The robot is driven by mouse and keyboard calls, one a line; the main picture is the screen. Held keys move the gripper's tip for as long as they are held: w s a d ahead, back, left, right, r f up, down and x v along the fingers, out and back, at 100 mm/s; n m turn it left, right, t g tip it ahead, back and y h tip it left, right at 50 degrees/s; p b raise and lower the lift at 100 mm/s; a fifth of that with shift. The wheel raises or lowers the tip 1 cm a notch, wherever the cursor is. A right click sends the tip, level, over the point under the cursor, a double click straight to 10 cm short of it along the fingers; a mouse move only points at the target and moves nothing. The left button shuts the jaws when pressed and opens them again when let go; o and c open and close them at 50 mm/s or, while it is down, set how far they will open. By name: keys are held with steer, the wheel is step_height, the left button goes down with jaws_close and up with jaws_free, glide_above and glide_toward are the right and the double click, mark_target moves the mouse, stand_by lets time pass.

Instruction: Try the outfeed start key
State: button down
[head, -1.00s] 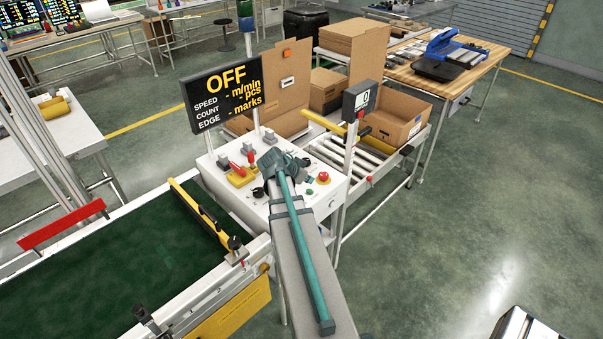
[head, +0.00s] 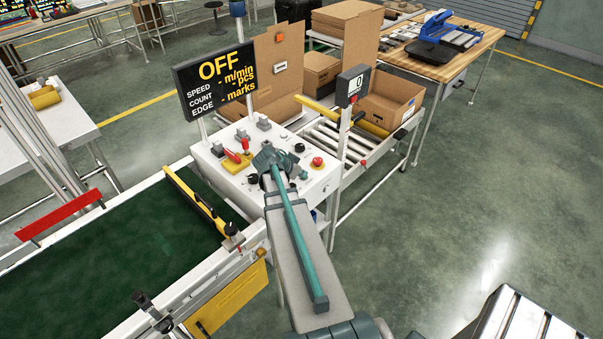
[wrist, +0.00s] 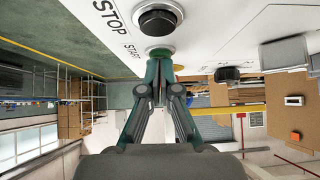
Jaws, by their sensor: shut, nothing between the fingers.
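The white control panel (head: 225,178) stands beside the green belt, under a sign (head: 217,83) reading OFF. My gripper (head: 268,158) is over the panel's right part and hides some of its controls. In the wrist view my gripper (wrist: 160,62) is shut and empty, its fingertips at the round key marked START (wrist: 158,50). The key's pale rim shows, but the tips cover much of it, and I cannot tell whether they press it. The black key marked STOP (wrist: 158,20) is just beyond, clear of the fingers.
A red mushroom button (head: 317,162) sits on the panel right of my gripper. Open floor lies right.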

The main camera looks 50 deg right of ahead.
steer(key=shift+f+b, duration=0.65)
steer(key=shift+b, duration=0.2)
steer(key=shift+s+a+f+b, duration=0.15)
steer(key=shift+f+b, duration=0.05)
steer(key=shift+b, duration=0.35)
steer(key=shift+f, duration=0.1)
steer(key=shift+r, duration=0.55)
step_height(320, 180, up, 4)
steer(key=shift+a+r+p, duration=0.1)
steer(key=shift+p, duration=0.2)
steer(key=b+v, duration=0.2)
steer(key=v, duration=0.7)
steer(key=shift+r, duration=0.25)
